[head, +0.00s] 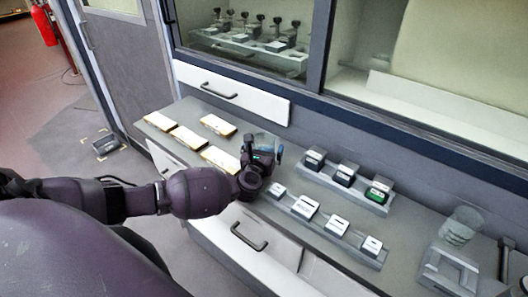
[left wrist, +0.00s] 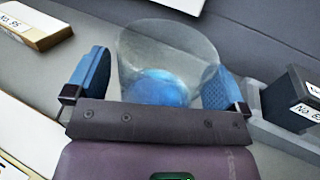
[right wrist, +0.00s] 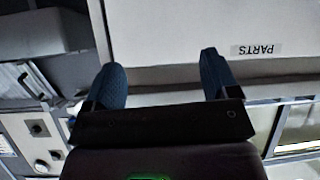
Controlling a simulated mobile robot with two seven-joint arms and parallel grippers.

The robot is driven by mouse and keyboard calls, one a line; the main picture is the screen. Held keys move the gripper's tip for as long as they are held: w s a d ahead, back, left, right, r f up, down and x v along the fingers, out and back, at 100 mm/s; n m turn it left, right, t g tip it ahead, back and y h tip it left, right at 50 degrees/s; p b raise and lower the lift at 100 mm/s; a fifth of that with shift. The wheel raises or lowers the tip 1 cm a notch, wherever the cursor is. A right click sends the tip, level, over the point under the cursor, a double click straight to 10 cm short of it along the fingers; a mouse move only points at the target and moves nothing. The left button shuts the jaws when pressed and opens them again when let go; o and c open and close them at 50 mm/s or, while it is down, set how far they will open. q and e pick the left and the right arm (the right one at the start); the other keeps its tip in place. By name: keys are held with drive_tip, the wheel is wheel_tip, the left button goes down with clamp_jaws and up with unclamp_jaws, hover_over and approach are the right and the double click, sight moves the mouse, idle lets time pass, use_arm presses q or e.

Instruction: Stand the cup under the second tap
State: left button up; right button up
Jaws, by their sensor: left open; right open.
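A clear cup (left wrist: 168,50) with blue at its base stands between the two blue fingers of my left gripper (left wrist: 154,68) in the left wrist view. The gripper is open, with a finger on each side of the cup; firm contact cannot be told. In the head view my left gripper (head: 264,158) is over the grey counter, mostly hiding the cup. A row of black-topped fittings (head: 259,20), possibly the taps, stands behind the glass at the back; which is second is unclear. My right gripper (right wrist: 162,78) is open and empty, facing a white panel marked PARTS (right wrist: 255,49).
Yellow-edged white boxes (head: 188,138) lie left of the left gripper. Two racks of small blocks (head: 305,206) stand right of it. A clear stack of cups (head: 460,226) stands farther right. A cabinet frame (head: 322,45) borders the glass. Bare counter (head: 420,215) lies between.

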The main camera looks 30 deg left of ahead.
use_arm(q)
drive_tip(key=c, duration=1.1)
drive_tip(key=shift+o, duration=0.2)
drive_tip(key=shift+r, duration=0.15)
